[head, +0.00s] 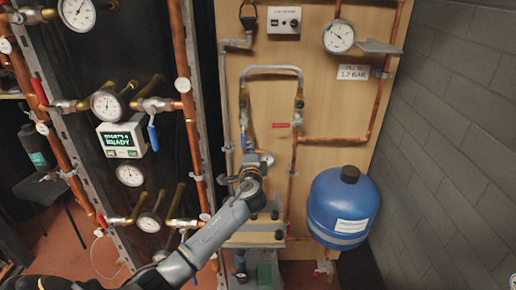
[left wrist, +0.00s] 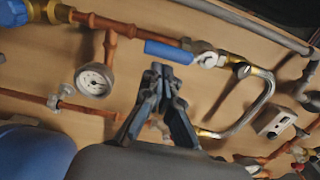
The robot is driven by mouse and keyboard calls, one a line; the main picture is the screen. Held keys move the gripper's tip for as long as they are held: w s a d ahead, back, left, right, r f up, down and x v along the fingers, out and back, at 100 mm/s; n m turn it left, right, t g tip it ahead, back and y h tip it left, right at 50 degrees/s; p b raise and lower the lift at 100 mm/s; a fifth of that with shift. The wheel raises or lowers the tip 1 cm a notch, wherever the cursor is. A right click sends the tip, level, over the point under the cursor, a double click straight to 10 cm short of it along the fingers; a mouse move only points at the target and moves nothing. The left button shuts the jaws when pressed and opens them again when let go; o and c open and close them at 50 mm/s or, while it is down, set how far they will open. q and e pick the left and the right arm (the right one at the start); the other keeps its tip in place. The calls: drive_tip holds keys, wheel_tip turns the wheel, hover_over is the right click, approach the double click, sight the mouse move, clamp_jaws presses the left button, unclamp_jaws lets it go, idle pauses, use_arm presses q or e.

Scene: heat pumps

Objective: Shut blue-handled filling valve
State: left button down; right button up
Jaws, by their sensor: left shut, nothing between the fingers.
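The blue-handled valve (left wrist: 172,52) shows in the left wrist view, just beyond my fingertips. Its blue lever lies nearly along the copper pipe, with the silver valve body at its right end by the braided hose. My left gripper (left wrist: 162,70) is shut with its fingertips together and empty. The tips look close below the lever; I cannot tell whether they touch it. In the head view my left gripper (head: 264,160) is in front of the wooden panel, below the hose loop. The lever is hard to make out there. My right gripper is not in view.
A blue pressure vessel (head: 343,208) hangs right of my arm. A round gauge (left wrist: 94,80) sits beside the pipe. A red tag (head: 281,125) is on the wooden panel (head: 330,100). Another blue lever (head: 153,138) is on the left rack. A block wall stands right.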

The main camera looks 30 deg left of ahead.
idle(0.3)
use_arm(q)
drive_tip(key=shift+s+a+f+m+p, duration=0.2)
drive_tip(key=shift+a+m+p, duration=0.3)
drive_tip(key=shift+m, duration=0.4)
drive_tip(key=s+a+r+m+p, duration=0.4)
drive_tip(key=a+m+p, duration=0.2)
drive_tip(key=m+p, duration=0.5)
drive_tip(key=m, duration=0.4)
drive_tip(key=shift+a+r+m+t, duration=0.3)
drive_tip(key=shift+a+r+t, duration=0.05)
drive_tip(key=shift+t, duration=0.05)
drive_tip(key=shift+r+p, duration=0.1)
drive_tip(key=shift+p, duration=0.2)
idle(0.4)
